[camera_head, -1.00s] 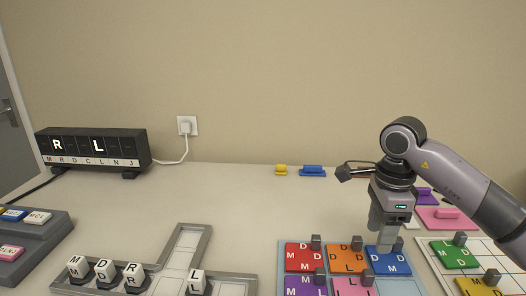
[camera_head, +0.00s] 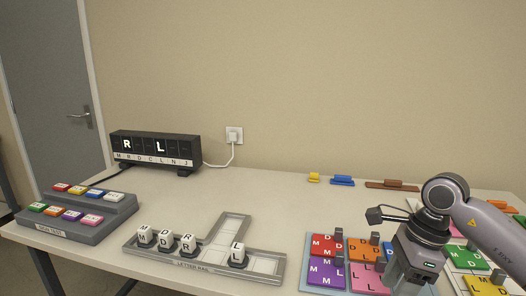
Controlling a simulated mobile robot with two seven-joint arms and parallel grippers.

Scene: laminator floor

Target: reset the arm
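My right gripper (camera_head: 408,283) hangs low over the right part of the tile board (camera_head: 340,259), in front of the blue tile. Its fingertips are at the bottom edge of the picture, and I cannot tell whether they are apart or closed. The red tile (camera_head: 324,245), orange tile (camera_head: 360,249), purple tile (camera_head: 324,270) and pink tile (camera_head: 364,277) lie on the board, each with a grey knob. My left gripper is not in view.
A grey letter rail (camera_head: 215,262) with several letter cubes stands at front centre. A button console (camera_head: 80,229) is at left, and a black display (camera_head: 155,147) showing R and L is behind. Another tile board lies at far right. The table's middle back is clear.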

